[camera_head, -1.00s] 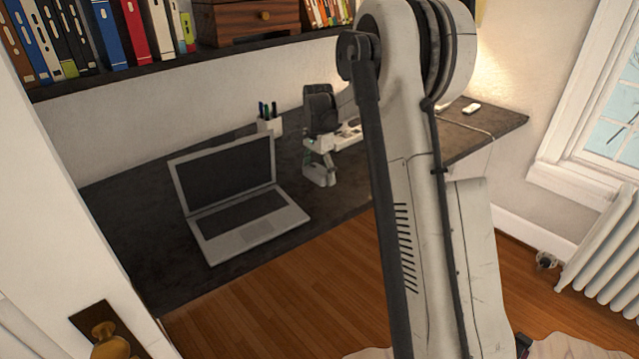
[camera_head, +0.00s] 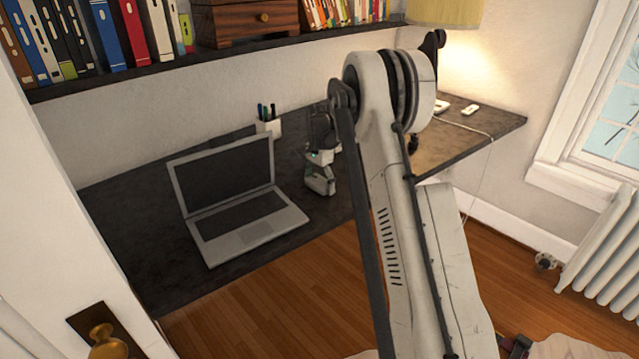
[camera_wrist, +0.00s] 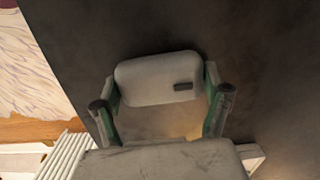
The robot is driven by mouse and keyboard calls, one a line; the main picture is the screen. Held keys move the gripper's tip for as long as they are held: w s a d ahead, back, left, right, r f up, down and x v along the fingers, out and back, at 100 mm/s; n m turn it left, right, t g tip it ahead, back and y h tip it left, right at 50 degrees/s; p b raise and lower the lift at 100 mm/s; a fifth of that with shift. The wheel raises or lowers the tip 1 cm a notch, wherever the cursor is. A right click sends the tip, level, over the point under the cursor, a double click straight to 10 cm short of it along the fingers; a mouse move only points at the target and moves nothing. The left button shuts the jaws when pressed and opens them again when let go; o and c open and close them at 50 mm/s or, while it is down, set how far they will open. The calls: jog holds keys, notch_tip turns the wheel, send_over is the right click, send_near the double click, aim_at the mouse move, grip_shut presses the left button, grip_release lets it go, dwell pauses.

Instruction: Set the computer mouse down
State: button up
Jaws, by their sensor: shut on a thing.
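The computer mouse (camera_wrist: 150,80) is a pale grey, rounded block with a small dark scroll wheel, seen in the wrist view. My gripper (camera_wrist: 163,84) is shut on it, with a green-padded finger on each of its sides. In the head view my gripper (camera_head: 320,182) is low over the dark desk (camera_head: 130,205), just right of the laptop. The mouse is not clearly made out in that view. I cannot tell whether it touches the desk top.
An open laptop (camera_head: 247,232) stands on the desk to the left of my gripper. A pen cup (camera_head: 268,126) stands behind. A small white item (camera_head: 471,110) and a cable lie at the right end. A shelf of books (camera_head: 140,35) hangs above.

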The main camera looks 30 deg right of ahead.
jog(key=shift+f, duration=0.15)
jog(key=o, duration=1.2)
